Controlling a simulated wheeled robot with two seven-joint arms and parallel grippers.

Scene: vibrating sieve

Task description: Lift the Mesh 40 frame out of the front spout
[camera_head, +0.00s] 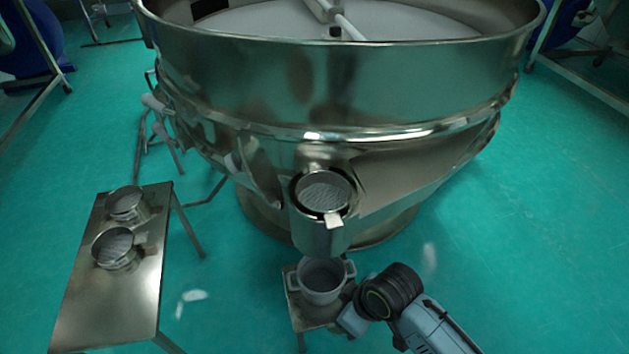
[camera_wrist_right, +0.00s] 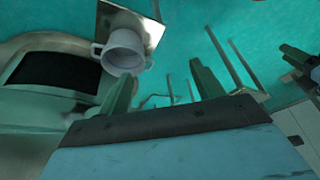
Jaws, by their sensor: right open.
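The round mesh frame (camera_head: 325,197) sits in the mouth of the front spout (camera_head: 320,238), with a pale tab (camera_head: 333,220) over the lower rim. I take it for the Mesh 40 frame; no lettering is readable. My right arm enters from the lower right. Its gripper (camera_head: 352,320) is below and right of the spout, beside the pot, and apart from the frame. In the right wrist view, its two fingers (camera_wrist_right: 163,92) are spread with nothing between them. A dark two-pronged shape at that view's right edge may be my left gripper; its state is unclear.
A two-handled pot (camera_head: 321,280) stands on a small stand (camera_head: 315,316) under the spout; it also shows in the wrist view (camera_wrist_right: 124,50). A metal table (camera_head: 125,300) at left holds two round frames (camera_head: 115,248). The large sieve (camera_head: 340,90) fills the back. Green floor is clear at right.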

